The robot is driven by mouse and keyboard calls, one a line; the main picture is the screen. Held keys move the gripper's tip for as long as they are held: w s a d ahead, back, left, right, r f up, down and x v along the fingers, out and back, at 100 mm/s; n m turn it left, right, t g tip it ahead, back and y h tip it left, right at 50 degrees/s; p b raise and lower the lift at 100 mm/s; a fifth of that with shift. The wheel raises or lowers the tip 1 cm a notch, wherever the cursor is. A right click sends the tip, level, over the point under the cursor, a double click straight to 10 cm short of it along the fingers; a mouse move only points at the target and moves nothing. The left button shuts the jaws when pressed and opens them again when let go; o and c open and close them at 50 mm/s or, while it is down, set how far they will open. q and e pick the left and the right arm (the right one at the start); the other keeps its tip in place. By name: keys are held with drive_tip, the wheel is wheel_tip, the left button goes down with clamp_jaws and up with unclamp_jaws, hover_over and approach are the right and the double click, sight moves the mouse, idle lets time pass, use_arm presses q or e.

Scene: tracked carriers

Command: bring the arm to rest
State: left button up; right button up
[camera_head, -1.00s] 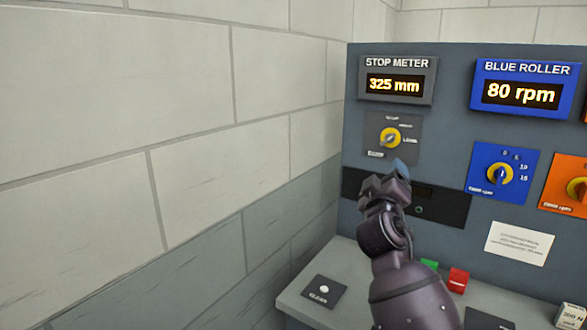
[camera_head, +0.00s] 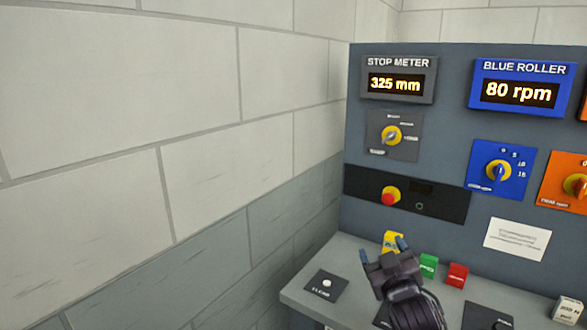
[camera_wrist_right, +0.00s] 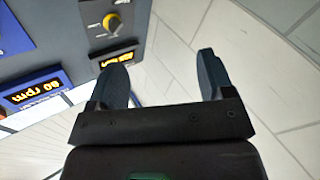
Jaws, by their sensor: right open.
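My right gripper (camera_head: 384,250) is open and empty above the desk ledge (camera_head: 345,258) of the control panel (camera_head: 430,130). In the right wrist view its two fingers (camera_wrist_right: 160,80) stand wide apart with nothing between them. The right arm comes up from the bottom of the head view, and the gripper hides part of the ledge and part of a yellow block (camera_head: 393,238). My left gripper is not in view.
The panel carries a stop meter display (camera_head: 397,84) reading 325 mm, a blue roller display (camera_head: 520,92) reading 80 rpm, several knobs and a red button (camera_head: 390,195). A block wall (camera_head: 150,130) stands at left.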

drive_tip(key=s+d+f+m+g, duration=0.1)
drive_tip(key=s+d+f+g, duration=0.1)
drive_tip(key=s+f, duration=0.8)
drive_tip(key=s+d+f+m+g+h, duration=0.1)
drive_tip(key=s+d+f+g, duration=0.2)
drive_tip(key=s+f, duration=0.7)
drive_tip(key=s+d+f+m+g, duration=0.2)
drive_tip(key=s+d+f, duration=0.1)
drive_tip(key=s+f, duration=0.7)
drive_tip(key=shift+s+d+g+h, duration=0.3)
drive_tip(key=shift+s, duration=0.9)
